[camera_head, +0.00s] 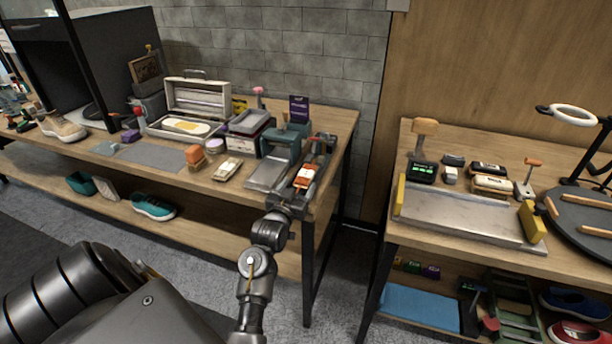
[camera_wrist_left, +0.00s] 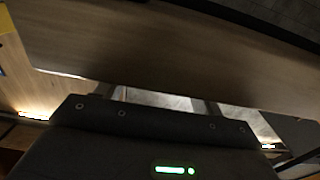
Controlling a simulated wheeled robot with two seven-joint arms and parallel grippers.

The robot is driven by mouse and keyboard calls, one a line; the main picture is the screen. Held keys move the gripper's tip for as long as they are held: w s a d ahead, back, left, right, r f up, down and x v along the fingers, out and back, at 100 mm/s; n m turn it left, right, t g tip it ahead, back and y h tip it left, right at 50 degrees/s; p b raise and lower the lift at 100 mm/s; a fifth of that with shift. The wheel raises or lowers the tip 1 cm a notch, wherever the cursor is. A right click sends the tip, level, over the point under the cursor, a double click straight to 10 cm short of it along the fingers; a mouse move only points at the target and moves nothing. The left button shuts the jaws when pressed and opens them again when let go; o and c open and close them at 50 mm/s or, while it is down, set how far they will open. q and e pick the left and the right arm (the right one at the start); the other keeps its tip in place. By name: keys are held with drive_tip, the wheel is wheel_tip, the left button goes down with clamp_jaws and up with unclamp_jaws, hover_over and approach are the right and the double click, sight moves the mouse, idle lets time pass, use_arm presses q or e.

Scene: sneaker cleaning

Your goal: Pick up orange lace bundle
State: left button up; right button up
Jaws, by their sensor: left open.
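The orange lace bundle (camera_head: 304,178), with a white band, lies near the right end of the left workbench in the head view. My left arm reaches up to it from below. My left gripper (camera_head: 309,168) is open, with its dark fingers at the bundle; whether they touch it I cannot tell. In the left wrist view the dark gripper body with a green light fills the bottom, and the bundle cannot be made out. My right gripper is not in view.
A grey-green stand (camera_head: 272,165) is close left of the gripper. The right workbench (camera_head: 400,235) is beyond a gap. A grey mat (camera_head: 150,156) lies bare.

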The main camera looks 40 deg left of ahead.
sight(300, 183)
use_arm(q)
drive_tip(key=x, duration=0.3)
drive_tip(key=shift+w, duration=0.25)
drive_tip(key=c, duration=1)
wheel_tip(300, 183, up, 18)
